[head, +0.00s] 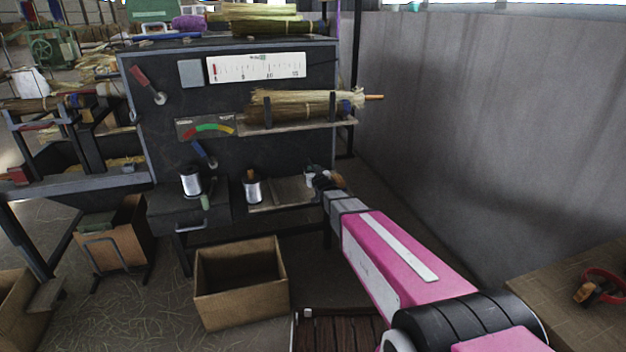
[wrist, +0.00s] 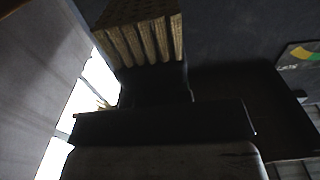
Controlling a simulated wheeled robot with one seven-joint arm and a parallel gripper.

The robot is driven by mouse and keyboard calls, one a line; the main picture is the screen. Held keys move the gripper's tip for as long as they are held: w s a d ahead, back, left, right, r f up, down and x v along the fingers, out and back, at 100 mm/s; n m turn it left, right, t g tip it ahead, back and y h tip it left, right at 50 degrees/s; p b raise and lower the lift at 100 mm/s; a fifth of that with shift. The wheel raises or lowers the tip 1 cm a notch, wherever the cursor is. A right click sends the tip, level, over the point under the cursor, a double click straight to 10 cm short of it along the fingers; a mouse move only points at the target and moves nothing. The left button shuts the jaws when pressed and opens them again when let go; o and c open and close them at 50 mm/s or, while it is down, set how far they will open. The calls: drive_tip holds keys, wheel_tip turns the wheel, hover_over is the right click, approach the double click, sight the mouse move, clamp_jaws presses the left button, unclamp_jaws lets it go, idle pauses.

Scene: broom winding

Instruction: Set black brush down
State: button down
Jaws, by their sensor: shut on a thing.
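My gripper (head: 325,179) is at the end of my pink arm, over the right end of the low shelf. In the wrist view, the dark gripper (wrist: 165,122) spans the lower middle. It is shut on the black brush (wrist: 153,85), whose dark body carries a block of tan bristle tufts pointing to the top of that view. In the head view the brush is too small and too covered by my gripper to make out. I cannot tell whether the brush touches the shelf (head: 290,192).
A grey wall (head: 480,130) is close on the right. An open cardboard box (head: 240,290) stands on the floor below.

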drive_tip(key=shift+f, duration=1.9)
drive_tip(key=shift+f, duration=0.55)
drive_tip(key=c, duration=1.1)
unclamp_jaws()
drive_tip(key=shift+o, duration=0.2)
drive_tip(key=shift+r, duration=0.1)
